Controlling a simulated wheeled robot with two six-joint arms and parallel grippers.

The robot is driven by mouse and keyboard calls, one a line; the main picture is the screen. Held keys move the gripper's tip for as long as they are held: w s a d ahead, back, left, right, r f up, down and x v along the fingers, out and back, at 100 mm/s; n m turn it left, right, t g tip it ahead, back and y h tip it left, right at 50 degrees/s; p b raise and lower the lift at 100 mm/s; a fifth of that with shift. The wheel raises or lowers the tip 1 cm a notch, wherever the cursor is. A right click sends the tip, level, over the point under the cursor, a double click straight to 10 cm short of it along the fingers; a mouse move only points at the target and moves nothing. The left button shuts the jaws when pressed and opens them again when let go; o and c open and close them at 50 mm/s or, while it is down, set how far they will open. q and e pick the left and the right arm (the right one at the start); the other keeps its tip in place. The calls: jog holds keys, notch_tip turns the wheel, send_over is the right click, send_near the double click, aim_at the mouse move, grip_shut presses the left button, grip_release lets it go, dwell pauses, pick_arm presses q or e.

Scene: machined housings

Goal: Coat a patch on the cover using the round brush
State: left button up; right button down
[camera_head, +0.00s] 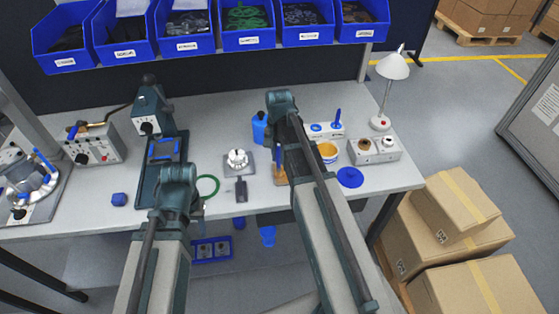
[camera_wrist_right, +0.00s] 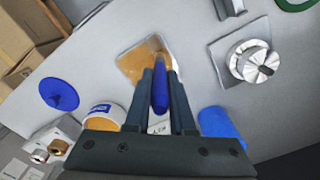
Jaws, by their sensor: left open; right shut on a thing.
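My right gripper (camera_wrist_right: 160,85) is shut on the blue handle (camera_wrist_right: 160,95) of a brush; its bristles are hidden. The handle lies in front of a flat cover (camera_wrist_right: 128,58) with an amber-brown surface and pale edges. I cannot tell whether the brush touches it. In the head view, my right arm hides most of the cover (camera_head: 279,180) and the brush. A pot with yellow-orange content (camera_head: 328,152) stands right of the arm; it also shows in the wrist view (camera_wrist_right: 103,114). My left gripper (camera_head: 178,178) is open over the bench front, its fingers mostly hidden.
A blue lid (camera_head: 350,177) lies by the pot. A silver round part on a plate (camera_head: 237,158) sits left of the right arm, with a blue bottle (camera_head: 260,128) behind. A lamp (camera_head: 392,70) and grey box (camera_head: 374,150) stand right. Blue bins (camera_head: 248,40) hang above.

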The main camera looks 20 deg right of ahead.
jog(key=shift+w+d, duration=0.15)
jog(key=shift+w, duration=0.5)
jog(key=shift+w, duration=0.1)
jog(key=w, duration=0.1)
jog(key=w+d, duration=0.1)
jog(key=w, duration=0.1)
jog(key=shift+w, duration=0.3)
notch_tip(320, 180, up, 6)
jog(key=p, duration=0.6)
notch_tip(320, 180, up, 3)
jog(key=p, duration=0.3)
